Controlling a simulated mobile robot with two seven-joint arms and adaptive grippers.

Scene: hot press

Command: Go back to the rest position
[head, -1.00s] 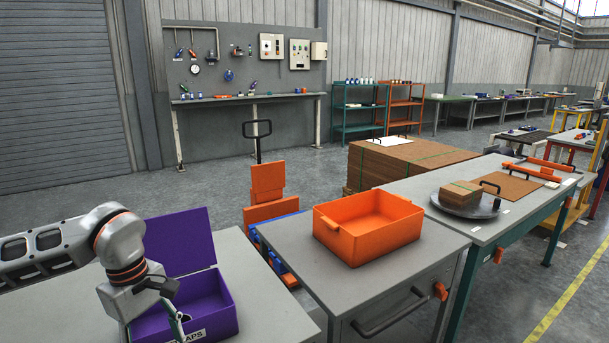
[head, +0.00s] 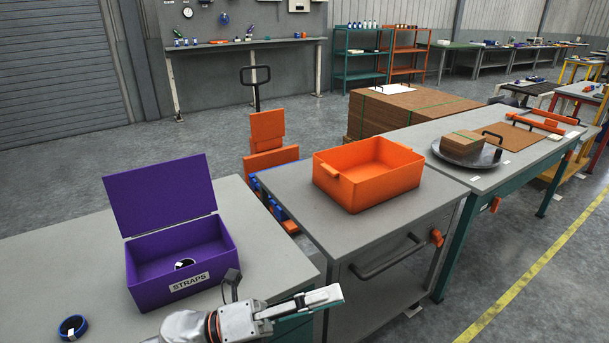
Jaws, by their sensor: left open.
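My left gripper (head: 286,288) is at the bottom of the head view, in front of and to the right of the purple box. Its fingers are spread and hold nothing. The purple box (head: 150,265), labelled STRAPS, stands on the grey table (head: 245,225) at the left with its lid raised. A small dark roll (head: 184,264) with a white tag lies inside it. A blue-black roll (head: 72,327) lies on the table left of the box. My right gripper is out of view.
An orange bin (head: 368,190), empty, stands on a grey cart (head: 300,210) to the right. Behind it are a stack of brown boards (head: 420,112) and a bench with a round metal plate (head: 485,158) bearing brown blocks. Grey floor lies open beyond the table.

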